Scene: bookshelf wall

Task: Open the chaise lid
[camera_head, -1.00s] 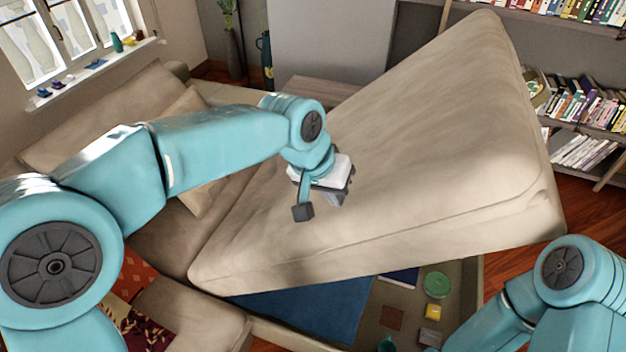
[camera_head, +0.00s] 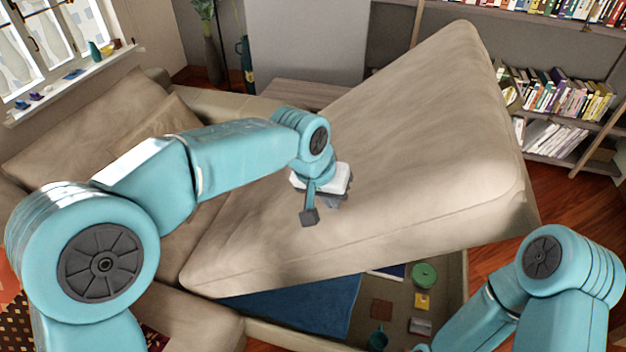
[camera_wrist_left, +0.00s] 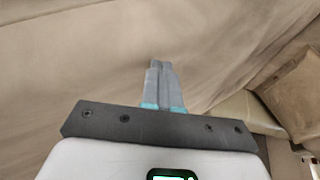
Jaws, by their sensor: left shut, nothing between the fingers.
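The chaise lid (camera_head: 420,150) is a thick beige cushion, raised and tilted, with its right end higher than its left. Below it the storage box shows open, with a blue cloth (camera_head: 300,305) inside. My left gripper (camera_head: 325,203) is in front of the lid's near face in the head view; whether it touches is unclear. In the left wrist view its fingers (camera_wrist_left: 160,75) are together and empty, with beige fabric (camera_wrist_left: 90,50) filling the space beyond. My right arm shows at the lower right, but its gripper is out of the picture.
In the box lie a green round item (camera_head: 424,274), a yellow item (camera_head: 422,301), a brown square (camera_head: 381,309) and a teal cup (camera_head: 378,338). A bookshelf (camera_head: 560,150) stands at the right. Sofa cushions (camera_head: 80,130) lie at the left, below the window sill.

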